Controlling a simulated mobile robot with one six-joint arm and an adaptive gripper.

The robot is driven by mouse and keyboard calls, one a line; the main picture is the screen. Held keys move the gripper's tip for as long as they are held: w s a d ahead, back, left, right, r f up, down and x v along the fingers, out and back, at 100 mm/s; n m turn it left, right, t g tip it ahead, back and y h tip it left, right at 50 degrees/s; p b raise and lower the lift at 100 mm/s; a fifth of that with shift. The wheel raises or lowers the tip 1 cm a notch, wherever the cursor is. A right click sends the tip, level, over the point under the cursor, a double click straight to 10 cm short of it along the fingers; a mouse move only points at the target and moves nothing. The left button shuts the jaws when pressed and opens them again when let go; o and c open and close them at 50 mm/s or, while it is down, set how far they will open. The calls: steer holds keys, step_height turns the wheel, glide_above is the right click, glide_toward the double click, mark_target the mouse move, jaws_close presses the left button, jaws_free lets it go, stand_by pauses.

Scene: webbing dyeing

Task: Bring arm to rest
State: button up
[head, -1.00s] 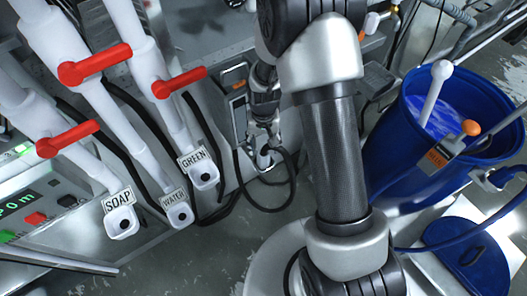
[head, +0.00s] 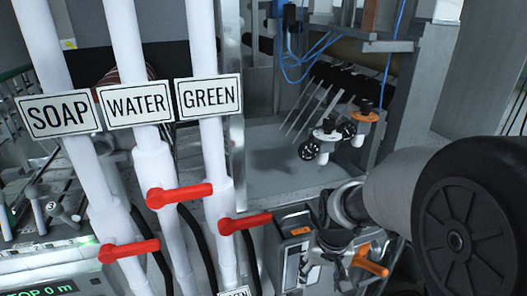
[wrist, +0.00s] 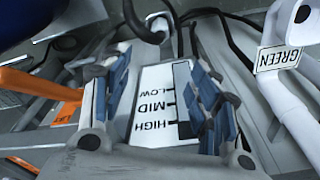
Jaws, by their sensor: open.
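My gripper (wrist: 155,88) is open in the wrist view, with blue-padded fingers at either side and nothing held. Between the fingers shows a white plate (wrist: 160,128) marked HIGH, MID and LOW with a dark slot. In the head view my gripper (head: 335,250) is small and partly covered by my own arm. It is close to a grey metal box (head: 291,262) with an orange label. I cannot tell whether the fingers touch the box or plate.
White pipes with SOAP (head: 58,117), WATER (head: 136,103) and GREEN (head: 209,97) signs stand at the left, with red handles (head: 180,196). An orange lever (head: 371,266) is right of my gripper. Blue tubes (head: 310,50) hang above a grey machine bay.

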steer(key=s+r+n+t, duration=0.1)
steer(key=s+r+t, duration=0.2)
steer(key=s+r, duration=1.1)
steer(key=s, duration=0.4)
steer(key=shift+n, duration=0.4)
steer(key=shift+s, duration=0.1)
